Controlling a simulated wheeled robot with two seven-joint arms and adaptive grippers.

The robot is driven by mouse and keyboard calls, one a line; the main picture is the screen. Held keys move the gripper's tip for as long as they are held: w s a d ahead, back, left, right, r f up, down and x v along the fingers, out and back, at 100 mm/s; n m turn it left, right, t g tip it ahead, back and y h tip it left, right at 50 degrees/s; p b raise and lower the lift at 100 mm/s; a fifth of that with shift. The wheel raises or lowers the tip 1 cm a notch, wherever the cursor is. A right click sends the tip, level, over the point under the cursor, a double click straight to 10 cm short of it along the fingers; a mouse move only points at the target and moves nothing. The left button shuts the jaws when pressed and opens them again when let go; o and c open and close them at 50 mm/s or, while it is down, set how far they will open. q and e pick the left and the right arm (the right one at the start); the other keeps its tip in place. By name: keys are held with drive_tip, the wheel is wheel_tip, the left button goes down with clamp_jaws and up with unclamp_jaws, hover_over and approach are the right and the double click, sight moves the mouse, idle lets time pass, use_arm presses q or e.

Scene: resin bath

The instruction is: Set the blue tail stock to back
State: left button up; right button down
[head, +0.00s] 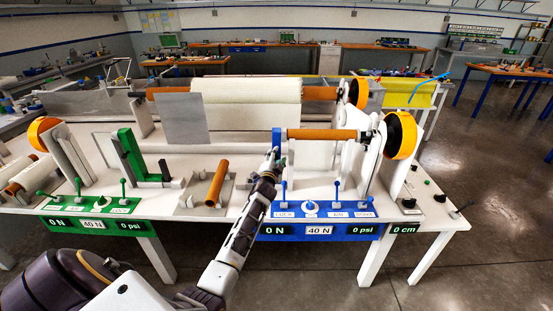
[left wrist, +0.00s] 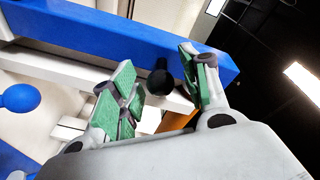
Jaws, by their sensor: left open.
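The blue tail stock (head: 276,140) stands upright at the left end of an orange-brown roller (head: 322,134) in the head view. Its blue body (left wrist: 120,38) crosses the top of the left wrist view as a slanted bar. A black round knob (left wrist: 160,82) shows beside it, between my fingers in the picture. My left gripper (head: 272,160) is at the lower part of the tail stock. In the left wrist view its green-padded fingers (left wrist: 160,88) are spread apart and hold nothing. I cannot tell whether they touch the knob. My right gripper is not in view.
A blue panel (head: 318,229) with several blue levers lies just in front of my left gripper. A green station with a green tail stock (head: 130,155) and green panel (head: 92,226) stands left. A loose orange-brown roll (head: 217,184) lies between them. Orange wheels (head: 399,135) stand right.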

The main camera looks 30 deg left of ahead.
use_arm(q)
drive_tip(key=shift+c, duration=0.3)
clamp_jaws()
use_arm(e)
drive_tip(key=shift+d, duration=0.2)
use_arm(q)
drive_tip(key=shift+a, duration=0.1)
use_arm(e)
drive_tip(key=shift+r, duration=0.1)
